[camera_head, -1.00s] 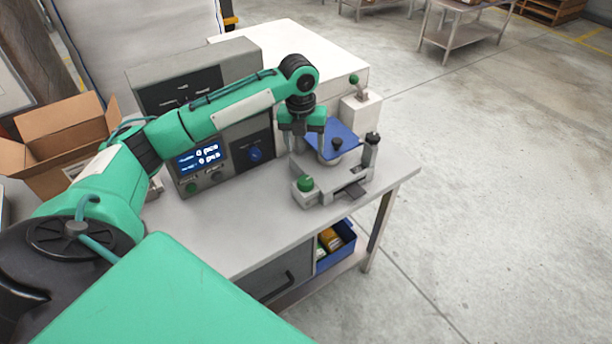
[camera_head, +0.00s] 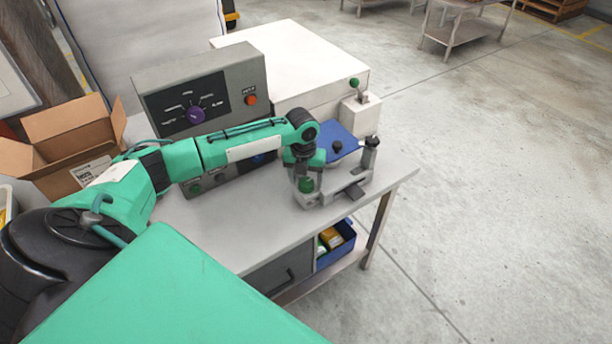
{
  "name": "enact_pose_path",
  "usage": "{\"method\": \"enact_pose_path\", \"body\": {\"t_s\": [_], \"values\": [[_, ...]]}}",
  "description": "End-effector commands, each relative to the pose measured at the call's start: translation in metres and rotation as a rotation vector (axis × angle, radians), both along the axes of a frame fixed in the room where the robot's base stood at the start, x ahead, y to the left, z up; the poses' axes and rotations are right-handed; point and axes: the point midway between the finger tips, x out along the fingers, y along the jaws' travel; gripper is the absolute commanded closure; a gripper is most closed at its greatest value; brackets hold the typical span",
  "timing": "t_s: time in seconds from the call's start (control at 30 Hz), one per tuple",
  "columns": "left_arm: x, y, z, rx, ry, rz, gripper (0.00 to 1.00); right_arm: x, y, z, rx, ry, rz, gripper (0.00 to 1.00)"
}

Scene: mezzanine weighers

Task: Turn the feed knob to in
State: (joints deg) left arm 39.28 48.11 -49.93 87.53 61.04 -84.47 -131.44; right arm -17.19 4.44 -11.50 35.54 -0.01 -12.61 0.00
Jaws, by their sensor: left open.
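My left gripper (camera_head: 306,178) is open and points down over the grey fixture (camera_head: 325,194) on the bench. Its fingers are close to a green knob (camera_head: 306,186) at the fixture's front left; I cannot tell whether they touch it. A purple dial knob (camera_head: 195,115) with white markings around it shows on the upper dark panel. A blue knob (camera_head: 258,158) on the lower panel is mostly hidden behind my left forearm. The labels are too small to read, so I cannot tell which knob is the feed knob. My right gripper is out of view.
The grey control box (camera_head: 160,80) carries a red button (camera_head: 251,99). An open cardboard box (camera_head: 68,150) stands at left. The bench front (camera_head: 235,235) is clear.

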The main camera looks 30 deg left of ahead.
Motion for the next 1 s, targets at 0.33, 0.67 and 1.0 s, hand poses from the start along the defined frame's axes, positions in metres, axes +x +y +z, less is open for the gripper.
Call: {"method": "enact_pose_path", "body": {"t_s": [0.33, 0.67, 1.0], "values": [[0.0003, -0.0002, -0.0045, -0.001, -0.001, 0.0, 0.36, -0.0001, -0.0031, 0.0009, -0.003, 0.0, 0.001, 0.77], [0.0002, 0.0, -0.004, 0.0, -0.001, 0.002, 0.81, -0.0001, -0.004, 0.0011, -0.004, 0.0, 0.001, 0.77], [0.0003, 0.0, -0.0015, 0.0, 0.0, 0.09, 0.81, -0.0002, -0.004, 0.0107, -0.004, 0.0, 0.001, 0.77]]}}
